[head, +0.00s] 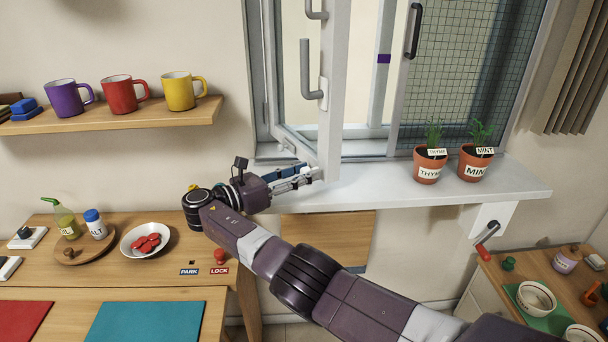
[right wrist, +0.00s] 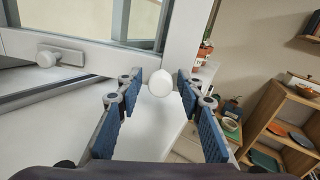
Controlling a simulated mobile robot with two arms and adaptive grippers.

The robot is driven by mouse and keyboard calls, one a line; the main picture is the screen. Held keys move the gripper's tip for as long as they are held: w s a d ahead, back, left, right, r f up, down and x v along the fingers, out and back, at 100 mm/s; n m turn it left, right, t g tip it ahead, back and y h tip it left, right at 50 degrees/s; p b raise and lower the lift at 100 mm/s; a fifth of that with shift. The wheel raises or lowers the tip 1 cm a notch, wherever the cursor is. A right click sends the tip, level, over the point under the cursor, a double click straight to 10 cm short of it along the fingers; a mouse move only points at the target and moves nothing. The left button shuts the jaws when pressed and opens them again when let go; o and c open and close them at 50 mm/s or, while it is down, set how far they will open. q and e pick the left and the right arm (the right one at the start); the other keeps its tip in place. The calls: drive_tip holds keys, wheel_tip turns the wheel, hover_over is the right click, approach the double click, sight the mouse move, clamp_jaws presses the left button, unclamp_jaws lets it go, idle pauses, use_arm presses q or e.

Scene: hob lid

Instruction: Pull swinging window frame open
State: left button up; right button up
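The white swinging window frame (head: 333,85) stands ajar, its free edge out over the sill, with a grey lever handle (head: 306,70) on it. My right gripper (head: 312,174) is at the frame's lower corner, just above the sill. In the right wrist view the frame's lower rail (right wrist: 100,46) crosses ahead. A round white knob (right wrist: 160,83) on the frame's corner sits between the tips of my open right gripper (right wrist: 158,88), with gaps to the blue pads. I cannot make out the knob in the head view. My left gripper is not in view.
The white sill (head: 400,190) holds a thyme pot (head: 428,170) and a mint pot (head: 476,167) to the right. A mug shelf (head: 130,115) is on the left wall. Below it, a wooden table (head: 100,285) carries a bowl (head: 146,239) and bottles.

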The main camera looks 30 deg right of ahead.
drive_tip(key=shift+f, duration=0.1)
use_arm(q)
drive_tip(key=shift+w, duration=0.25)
use_arm(e)
wheel_tip(320, 180, up, 10)
idle(0.4)
drive_tip(key=shift+a, duration=0.1)
idle(0.4)
